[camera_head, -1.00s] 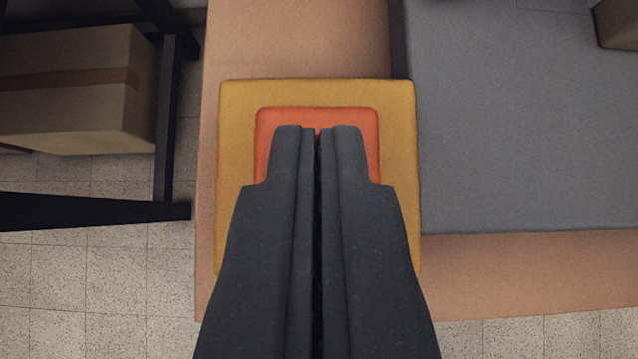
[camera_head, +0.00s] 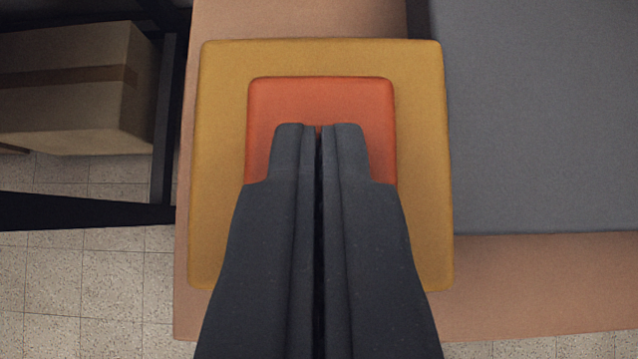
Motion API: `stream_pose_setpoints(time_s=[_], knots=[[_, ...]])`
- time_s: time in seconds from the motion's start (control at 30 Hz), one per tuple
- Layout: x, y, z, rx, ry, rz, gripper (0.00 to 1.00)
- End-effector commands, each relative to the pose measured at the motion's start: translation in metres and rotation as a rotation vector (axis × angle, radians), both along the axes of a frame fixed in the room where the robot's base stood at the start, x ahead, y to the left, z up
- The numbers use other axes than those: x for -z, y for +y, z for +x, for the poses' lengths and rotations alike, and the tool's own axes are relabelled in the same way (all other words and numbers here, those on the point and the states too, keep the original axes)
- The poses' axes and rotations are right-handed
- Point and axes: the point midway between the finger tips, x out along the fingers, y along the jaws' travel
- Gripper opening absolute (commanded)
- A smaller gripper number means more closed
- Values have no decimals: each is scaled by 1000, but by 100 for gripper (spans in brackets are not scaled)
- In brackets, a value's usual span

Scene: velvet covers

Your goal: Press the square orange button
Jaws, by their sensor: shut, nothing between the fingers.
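The square orange button (camera_head: 320,100) sits in the middle of a square yellow base (camera_head: 222,165). My gripper (camera_head: 319,126) is shut, with its dark fingers side by side and nothing between them. Its fingertips lie in front of the middle of the button in the head camera view. The fingers hide the lower part of the button and of the base. I cannot tell whether the fingertips touch the button or hang above it.
The base rests on a pinkish-brown surface (camera_head: 540,280). A grey slab (camera_head: 540,120) lies to its right. A cardboard box (camera_head: 70,90) stands at the left by a dark frame (camera_head: 90,212). Speckled floor tiles (camera_head: 80,290) show at the lower left.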

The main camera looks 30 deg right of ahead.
Motion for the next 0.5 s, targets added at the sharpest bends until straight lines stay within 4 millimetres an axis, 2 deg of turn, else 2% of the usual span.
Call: stream_pose_setpoints(time_s=[0.03,0.23,0.37,0.5], knots=[[17,-1,-6,8,31,7,0],[15,-2,-7,10,35,9,0],[3,-1,-7,8,29,8,0],[-23,0,-7,5,13,4,0]])
